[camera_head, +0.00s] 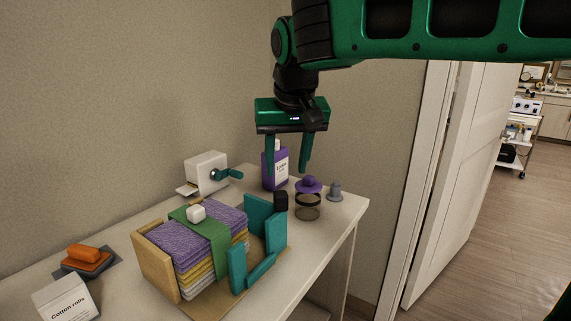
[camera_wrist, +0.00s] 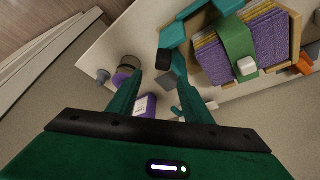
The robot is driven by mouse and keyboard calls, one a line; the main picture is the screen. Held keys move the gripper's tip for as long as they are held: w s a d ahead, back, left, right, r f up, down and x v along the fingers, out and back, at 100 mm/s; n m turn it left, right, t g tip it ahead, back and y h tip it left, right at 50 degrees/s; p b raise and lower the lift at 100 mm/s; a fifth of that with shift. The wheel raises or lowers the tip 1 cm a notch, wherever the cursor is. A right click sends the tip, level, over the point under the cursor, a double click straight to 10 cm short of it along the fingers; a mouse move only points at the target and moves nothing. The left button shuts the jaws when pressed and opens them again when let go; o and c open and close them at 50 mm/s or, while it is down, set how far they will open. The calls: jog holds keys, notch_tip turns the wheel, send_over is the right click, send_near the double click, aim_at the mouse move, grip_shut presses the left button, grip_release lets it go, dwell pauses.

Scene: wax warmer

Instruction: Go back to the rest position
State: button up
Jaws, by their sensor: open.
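My gripper (camera_head: 288,168) is open and empty, pointing down above the back right part of the white table (camera_head: 330,225). Its two green fingers are apart; in the head view they stand in front of a purple bottle (camera_head: 270,172). In the wrist view my gripper (camera_wrist: 155,85) has bare space between its fingers, with the purple bottle (camera_wrist: 146,106) beyond them. A jar with a purple knobbed lid (camera_head: 308,195) stands just right of and below the fingertips. Its hidden sides do not show.
A wooden rack holds folded towels (camera_head: 190,250) with a green strap and teal parts. A white dispenser (camera_head: 207,172), a grey knobbed piece (camera_head: 335,191), an orange block (camera_head: 85,254) and a cotton rolls box (camera_head: 66,299) are on the table. A wall is behind; a door (camera_head: 465,170) stands right.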

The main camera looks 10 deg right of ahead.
jog(key=shift+d, duration=0.1)
jog(key=s+d+f+m+g, duration=0.1)
jog(key=s+d+f, duration=0.2)
jog(key=d, duration=0.4)
jog(key=s+d+f+m+h, duration=0.1)
jog(key=s+d+f, duration=0.25)
jog(key=d, duration=0.35)
jog(key=s+d+f+m+g, duration=0.1)
jog(key=s+d+f, duration=0.25)
jog(key=d, duration=0.35)
jog(key=s+d+f+m, duration=0.1)
jog(key=s+d+f, duration=0.1)
jog(key=s, duration=0.4)
jog(key=s+d+f+m+g, duration=0.1)
jog(key=s+d+f, duration=0.1)
jog(key=s+f, duration=0.2)
jog(key=s+d+f+m+g+y, duration=0.1)
jog(key=s+d+f, duration=0.2)
jog(key=s, duration=0.5)
jog(key=shift+f, duration=0.35)
jog(key=shift+d, duration=0.1)
jog(key=shift+w+f+g, duration=0.2)
jog(key=shift+w+g, duration=0.1)
jog(key=shift+w, duration=0.4)
